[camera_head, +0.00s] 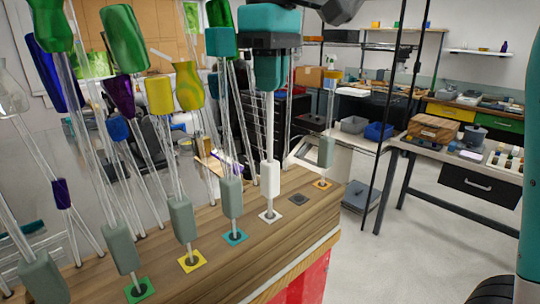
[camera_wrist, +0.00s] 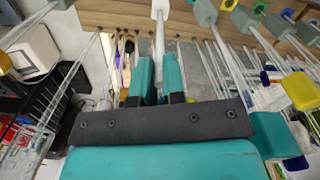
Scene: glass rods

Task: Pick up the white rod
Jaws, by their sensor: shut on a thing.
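The white rod (camera_head: 270,180) stands upright over a white square marker (camera_head: 264,218) on the wooden bench, with a white block around its lower part. My teal gripper (camera_head: 268,82) is above it, pointing down, with its fingers shut on the rod's upper part. In the wrist view the white rod (camera_wrist: 160,45) runs up from between the two teal fingers (camera_wrist: 159,78) to its white block at the top edge. The rod's top is hidden by my gripper. Its lower end appears to be at the marker; I cannot tell whether it is lifted slightly.
Several glass rods crowd the left, including one with a yellow top (camera_head: 159,95) and one with a teal top (camera_head: 221,42). Another rod (camera_head: 326,150) stands to the right near an orange marker (camera_head: 322,184). A grey-marked spot (camera_head: 299,199) between is empty. Open floor lies further right.

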